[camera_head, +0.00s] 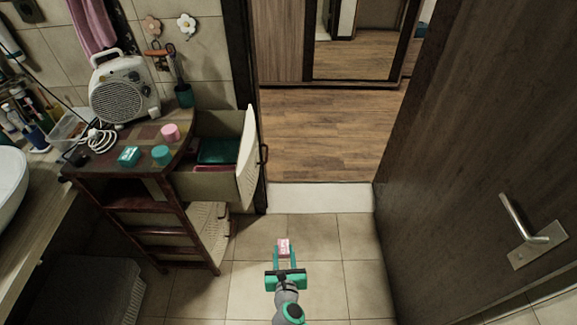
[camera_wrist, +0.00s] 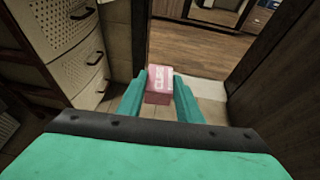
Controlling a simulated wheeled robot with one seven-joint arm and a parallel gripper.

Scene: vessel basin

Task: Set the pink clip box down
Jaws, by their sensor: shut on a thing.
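The pink clip box (camera_head: 283,246) is a small pink box with white lettering. It is held between the fingertips of my gripper (camera_head: 284,258), above the tiled floor in front of the doorway. The wrist view shows the box (camera_wrist: 160,83) between the two teal fingers (camera_wrist: 160,98), with its lettered face partly visible. My gripper is shut on it. The distance from the box to the floor is hard to tell.
A wooden cabinet (camera_head: 88,176) stands at the left with an open upper drawer (camera_head: 220,182). Its top holds a fan heater (camera_head: 122,90), a pink round container (camera_head: 170,132) and teal containers (camera_head: 161,154). A dark door (camera_head: 480,130) stands open at right. The tiled floor (camera_head: 345,240) is clear.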

